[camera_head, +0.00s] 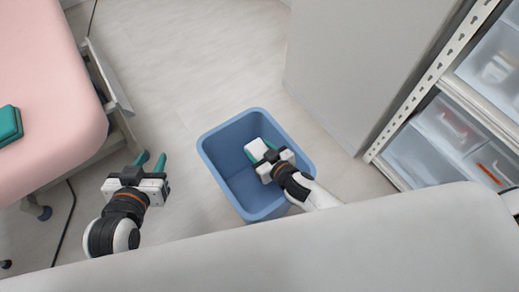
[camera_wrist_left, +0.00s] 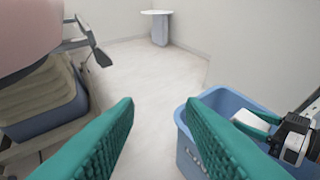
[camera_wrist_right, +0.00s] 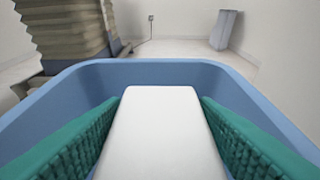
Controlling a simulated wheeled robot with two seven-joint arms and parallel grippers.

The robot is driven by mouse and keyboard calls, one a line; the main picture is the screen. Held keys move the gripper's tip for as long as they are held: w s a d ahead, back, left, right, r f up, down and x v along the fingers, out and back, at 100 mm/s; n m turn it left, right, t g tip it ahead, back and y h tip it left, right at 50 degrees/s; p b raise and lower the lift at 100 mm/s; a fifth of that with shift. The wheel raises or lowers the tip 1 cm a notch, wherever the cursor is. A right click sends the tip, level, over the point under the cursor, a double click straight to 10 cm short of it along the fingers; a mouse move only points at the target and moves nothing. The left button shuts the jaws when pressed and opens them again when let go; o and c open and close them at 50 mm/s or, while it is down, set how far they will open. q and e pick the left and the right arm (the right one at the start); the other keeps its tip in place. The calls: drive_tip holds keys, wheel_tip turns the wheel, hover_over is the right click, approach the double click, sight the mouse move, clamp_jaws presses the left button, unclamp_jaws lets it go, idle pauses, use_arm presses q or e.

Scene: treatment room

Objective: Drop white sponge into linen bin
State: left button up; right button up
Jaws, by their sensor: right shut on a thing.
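The white sponge (camera_wrist_right: 160,130) is between the teal fingers of my right gripper (camera_wrist_right: 155,135), which is shut on it. In the head view the sponge (camera_head: 256,148) is over the inside of the blue linen bin (camera_head: 207,160), within the outline of its rim. The bin's far rim (camera_wrist_right: 150,68) stands ahead of the sponge in the right wrist view. In the head view my right gripper (camera_head: 266,156) reaches in over the bin's right side. My left gripper (camera_head: 151,161) is open and empty, to the left of the bin.
A pink-topped bed (camera_head: 50,90) with a teal item (camera_head: 9,124) on it stands at the left. A grey cabinet side (camera_head: 350,60) and shelving with clear drawers (camera_head: 440,140) stand at the right. The floor (camera_head: 190,60) beyond the bin is clear.

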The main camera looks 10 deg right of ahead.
use_arm(q)
drive_tip(key=shift+w+d+r+t, duration=0.25)
drive_tip(key=shift+w+r+t, duration=0.25)
drive_tip(key=shift+r, duration=0.2)
use_arm(e)
drive_tip(key=shift+f, duration=0.15)
drive_tip(key=o, duration=1.1)
drive_tip(key=shift+c, duration=0.2)
drive_tip(key=shift+s+d, duration=0.1)
drive_tip(key=shift+s, duration=0.1)
use_arm(q)
drive_tip(key=s+a+f+g+y+p, duration=0.1)
drive_tip(key=s+a+f+g+p, duration=0.1)
drive_tip(key=s+a+f+g, duration=0.2)
drive_tip(key=s+f+g, duration=0.3)
drive_tip(key=s+g, duration=0.1)
drive_tip(key=s, duration=0.2)
drive_tip(key=shift+f+y+p, duration=0.15)
drive_tip(key=shift+y+p, duration=0.25)
use_arm(e)
drive_tip(key=v, duration=1.1)
drive_tip(key=shift+s+d, duration=0.15)
drive_tip(key=shift+s, duration=0.05)
